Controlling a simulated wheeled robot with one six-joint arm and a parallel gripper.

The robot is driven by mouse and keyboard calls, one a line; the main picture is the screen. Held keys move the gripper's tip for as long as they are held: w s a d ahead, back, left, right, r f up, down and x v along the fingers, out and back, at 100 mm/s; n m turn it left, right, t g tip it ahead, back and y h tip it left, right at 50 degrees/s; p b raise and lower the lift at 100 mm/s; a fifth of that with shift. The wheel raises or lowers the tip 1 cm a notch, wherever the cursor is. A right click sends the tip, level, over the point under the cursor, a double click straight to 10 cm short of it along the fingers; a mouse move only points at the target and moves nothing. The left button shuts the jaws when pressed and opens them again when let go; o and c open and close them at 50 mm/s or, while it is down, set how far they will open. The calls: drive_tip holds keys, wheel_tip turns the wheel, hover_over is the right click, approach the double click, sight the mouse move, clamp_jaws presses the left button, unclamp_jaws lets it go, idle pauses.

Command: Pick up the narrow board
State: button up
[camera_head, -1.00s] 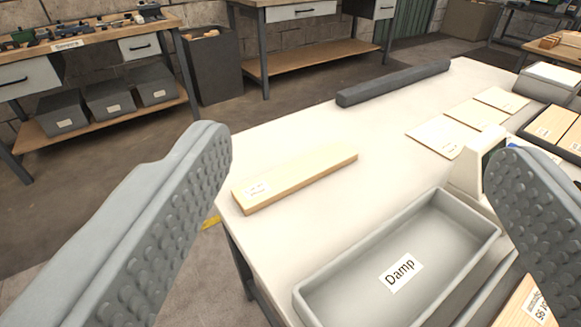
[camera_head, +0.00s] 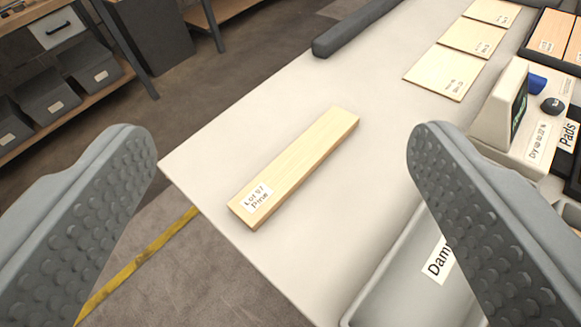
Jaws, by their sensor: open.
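The narrow board (camera_head: 300,160) is a pale wooden piece with a white label at its near end, reading something like "Lot 97 Pine". It lies flat on the white table (camera_head: 237,140), slanting from lower left to upper right. My gripper (camera_head: 278,145) is open and empty. Its two grey studded fingers stand wide apart at the left and right of the picture. The board shows between them, beyond the fingertips, and neither finger touches it.
A grey tray labelled "Damp" (camera_head: 401,262) lies right of the board, partly behind my right finger. A dark grey bar (camera_head: 352,28) lies along the far table edge. Several thin labelled sheets (camera_head: 443,73) and a white meter (camera_head: 500,104) are at the right. The table's left edge is near the board.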

drive_tip(key=w+f+m+g, duration=0.35)
drive_tip(key=w+g, duration=0.25)
drive_tip(key=w, duration=0.6)
drive_tip(key=m+g, duration=0.4)
drive_tip(key=g, duration=0.5)
hover_over(299, 157)
drive_tip(key=f, duration=1.9)
drive_tip(key=shift+d, duration=0.2)
drive_tip(key=shift+a+f, duration=0.2)
drive_tip(key=shift+f, duration=2.5)
drive_tip(key=c, duration=1.1)
